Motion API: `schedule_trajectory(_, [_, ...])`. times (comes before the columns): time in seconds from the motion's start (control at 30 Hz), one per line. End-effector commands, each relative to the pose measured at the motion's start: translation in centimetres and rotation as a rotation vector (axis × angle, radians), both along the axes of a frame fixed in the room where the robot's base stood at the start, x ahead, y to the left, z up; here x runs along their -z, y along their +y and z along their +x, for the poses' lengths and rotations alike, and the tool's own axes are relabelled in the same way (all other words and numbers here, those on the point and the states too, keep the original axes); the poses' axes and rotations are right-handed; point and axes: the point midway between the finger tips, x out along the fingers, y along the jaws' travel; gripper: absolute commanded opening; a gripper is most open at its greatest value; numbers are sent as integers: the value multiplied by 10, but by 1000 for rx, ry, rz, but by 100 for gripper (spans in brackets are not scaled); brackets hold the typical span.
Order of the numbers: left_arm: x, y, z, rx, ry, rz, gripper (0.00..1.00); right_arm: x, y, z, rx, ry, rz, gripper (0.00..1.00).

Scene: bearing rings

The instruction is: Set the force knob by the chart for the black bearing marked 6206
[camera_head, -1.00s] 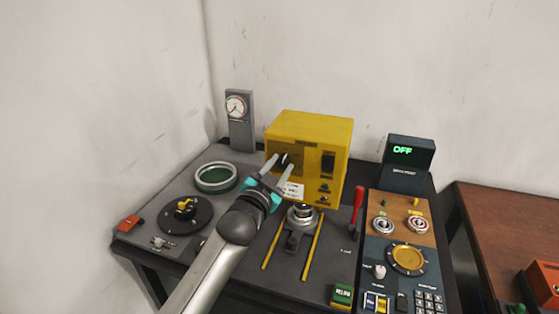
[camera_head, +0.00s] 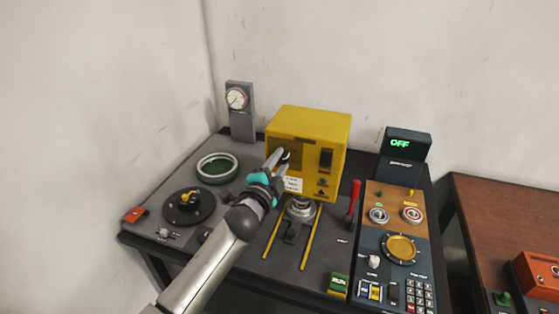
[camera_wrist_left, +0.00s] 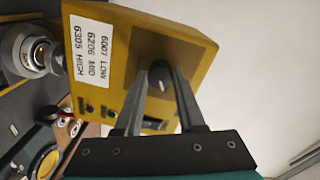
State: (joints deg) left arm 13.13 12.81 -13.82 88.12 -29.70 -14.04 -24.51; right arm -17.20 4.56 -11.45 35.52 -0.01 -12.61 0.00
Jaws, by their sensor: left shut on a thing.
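The yellow press box (camera_head: 318,122) stands at the back of the bench. Its dark force knob (camera_wrist_left: 160,74) is on the front face. My left gripper (camera_head: 283,157) is shut on this knob, with one finger on each side in the left wrist view (camera_wrist_left: 162,85). A pale mark shows on the knob; its exact setting cannot be told. The white chart (camera_wrist_left: 95,48) reads 6007 LOW, 6206 MID, 6305 HIGH. A silver ringed part (camera_head: 301,207) sits below the box between yellow rails; no 6206 mark is readable. My right gripper is out of view.
A red lever (camera_head: 353,200) stands right of the box. A control panel (camera_head: 385,225) with buttons and a display reading OFF (camera_head: 402,143) is further right. A gauge (camera_head: 237,97), a green-floored ring (camera_head: 217,167) and a dark turntable (camera_head: 188,208) are on the left.

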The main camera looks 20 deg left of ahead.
Motion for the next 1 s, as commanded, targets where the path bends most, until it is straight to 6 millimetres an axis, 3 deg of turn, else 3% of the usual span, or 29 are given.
schedule_trajectory(0.57, [0, 0, 0, 0, -2, 36, 0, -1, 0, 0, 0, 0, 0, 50])
schedule_trajectory(0.6, [0, 0, 0, 0, -2, 36, 39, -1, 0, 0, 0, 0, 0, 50])
schedule_trajectory(0.87, [0, 0, 0, 0, -2, 35, 68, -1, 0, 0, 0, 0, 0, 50])
schedule_trajectory(1.0, [0, 0, 0, 0, -2, 35, 68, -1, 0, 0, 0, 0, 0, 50])
